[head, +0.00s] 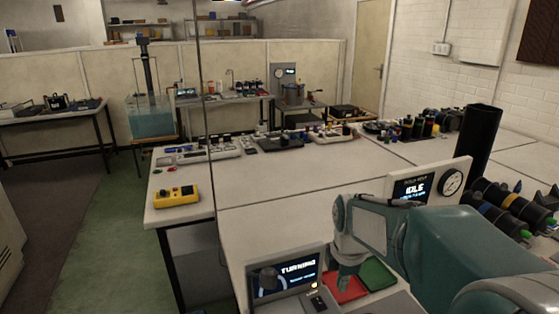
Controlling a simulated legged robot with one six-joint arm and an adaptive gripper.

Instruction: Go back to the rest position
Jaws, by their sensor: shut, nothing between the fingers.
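My teal arm reaches in from the lower right. My gripper (346,283) points down at its end, beside the red pad (345,288) and behind the screen reading "TURNING" (285,278). It looks shut, with nothing seen in it; the fingertips are small and partly hard to make out. The gripper is low over the near bench, and I cannot tell whether it touches anything. A tall black cylinder (482,143) stands upright at the right, apart from my gripper.
A green pad (377,273) lies right of the red one. A panel reading "IDLE" (425,187) with a dial stands behind my arm. Banded dark cylinders (508,205) lie at the right. A yellow box (177,196) sits on the bench's left. The bench middle (300,190) is clear.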

